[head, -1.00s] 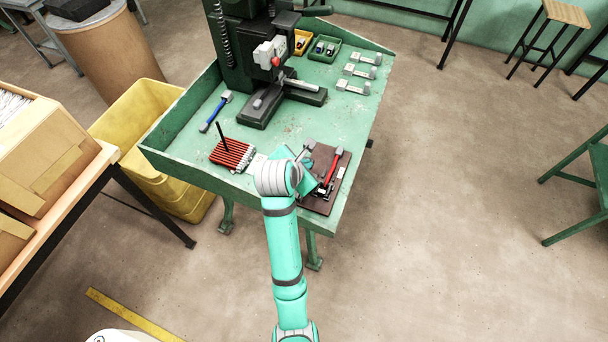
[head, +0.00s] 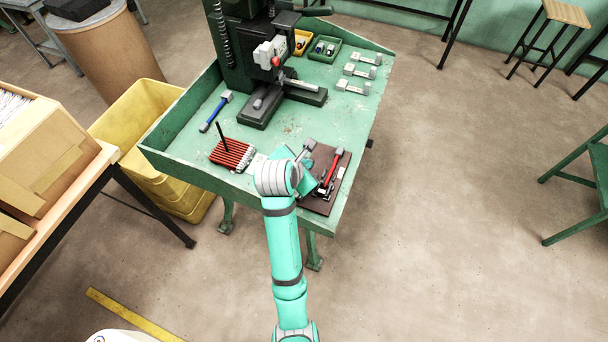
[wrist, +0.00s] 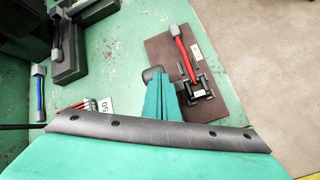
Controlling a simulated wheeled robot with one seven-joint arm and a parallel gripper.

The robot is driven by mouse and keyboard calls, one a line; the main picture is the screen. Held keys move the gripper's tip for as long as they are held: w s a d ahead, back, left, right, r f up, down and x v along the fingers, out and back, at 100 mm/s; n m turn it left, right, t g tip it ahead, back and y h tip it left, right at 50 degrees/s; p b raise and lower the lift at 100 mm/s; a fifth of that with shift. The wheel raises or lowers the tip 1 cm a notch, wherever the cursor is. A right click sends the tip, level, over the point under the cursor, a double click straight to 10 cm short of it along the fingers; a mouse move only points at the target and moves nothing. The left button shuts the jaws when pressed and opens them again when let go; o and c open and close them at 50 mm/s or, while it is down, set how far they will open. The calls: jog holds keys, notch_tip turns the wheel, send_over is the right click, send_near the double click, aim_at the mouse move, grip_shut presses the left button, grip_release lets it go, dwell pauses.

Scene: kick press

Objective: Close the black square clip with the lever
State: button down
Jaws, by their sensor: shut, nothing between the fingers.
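The black square clip (wrist: 199,88) is mounted on a brown board (wrist: 222,97) at the front right of the green bench. Its red lever (wrist: 183,50) has a grey end and slants up and left from the clip in the wrist view. In the head view the red lever (head: 331,165) also shows, while my arm partly covers the brown board (head: 345,163). My gripper (wrist: 156,80) is shut and empty, with its teal fingers just left of the clip and lever in the wrist view. I cannot tell its height above the board.
A red slotted block (head: 232,153) and a blue-handled tool (head: 216,112) lie left of my arm. The black press (head: 245,60) stands behind. Several grey parts (head: 355,87) and small bins (head: 324,48) lie at the back right. The bench's right middle is clear.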

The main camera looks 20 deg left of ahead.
jog(key=shift+w+f, duration=0.35)
jog(key=shift+f, duration=0.25)
dwell(1.4)
jog(key=shift+w+f, duration=0.3)
jog(key=shift+f, duration=0.25)
jog(key=shift+w+f, duration=0.3)
jog(key=shift+f, duration=0.15)
